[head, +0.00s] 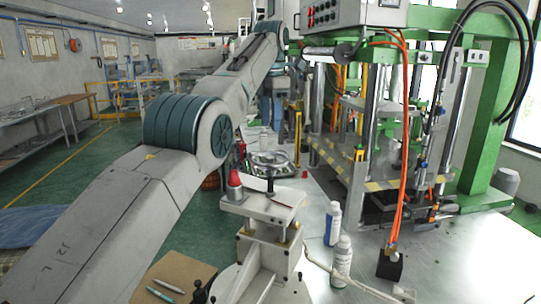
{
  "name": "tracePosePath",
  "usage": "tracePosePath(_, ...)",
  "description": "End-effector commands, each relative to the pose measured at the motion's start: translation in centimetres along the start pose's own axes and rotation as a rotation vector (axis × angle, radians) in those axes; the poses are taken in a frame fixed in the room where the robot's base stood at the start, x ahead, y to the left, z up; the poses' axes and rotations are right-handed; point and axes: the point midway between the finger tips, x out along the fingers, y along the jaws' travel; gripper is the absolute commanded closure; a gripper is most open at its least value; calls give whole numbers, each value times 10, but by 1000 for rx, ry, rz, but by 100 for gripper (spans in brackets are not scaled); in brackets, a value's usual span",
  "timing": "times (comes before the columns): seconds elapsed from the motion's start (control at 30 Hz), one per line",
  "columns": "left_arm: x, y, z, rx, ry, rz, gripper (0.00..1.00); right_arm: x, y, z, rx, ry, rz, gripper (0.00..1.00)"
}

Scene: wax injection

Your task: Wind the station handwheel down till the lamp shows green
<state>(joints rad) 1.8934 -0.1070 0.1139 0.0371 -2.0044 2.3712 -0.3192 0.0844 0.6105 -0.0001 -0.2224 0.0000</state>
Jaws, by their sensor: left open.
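The station (266,210) is a pale press-like stand in the middle foreground of the head view. A dark vertical spindle (270,185) rises from its top plate. The round, shiny handwheel (258,160) appears at the top of the spindle. The lamp (234,180) is a red dome on the station's left side; no green shows on it. My left arm comes in from the left, rises and bends down behind the station. My left gripper (271,136) is small in the picture, open, and seems above or behind the handwheel; contact cannot be told. My right gripper is out of view.
A black block (389,267) with orange hoses is farther right. A large green-framed machine (492,130) fills the right. Pens lie on a brown board (185,268).

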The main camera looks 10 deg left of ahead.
Motion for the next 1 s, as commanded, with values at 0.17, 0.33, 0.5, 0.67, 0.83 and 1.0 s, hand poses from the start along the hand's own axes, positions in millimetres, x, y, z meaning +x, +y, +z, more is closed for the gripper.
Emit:
tracePosePath(0.17,29,0,0,0,1,-1,55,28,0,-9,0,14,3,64)
tracePosePath(0.33,52,0,0,0,1,-1,55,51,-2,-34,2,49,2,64)
tracePosePath(0.5,74,0,0,0,1,-1,55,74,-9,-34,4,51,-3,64)
tracePosePath(0.67,90,0,0,0,1,-1,55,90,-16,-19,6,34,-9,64)
tracePosePath(0.83,96,0,0,0,1,-1,55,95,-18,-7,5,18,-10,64)
tracePosePath(1.0,95,0,0,0,1,-1,55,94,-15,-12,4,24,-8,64)
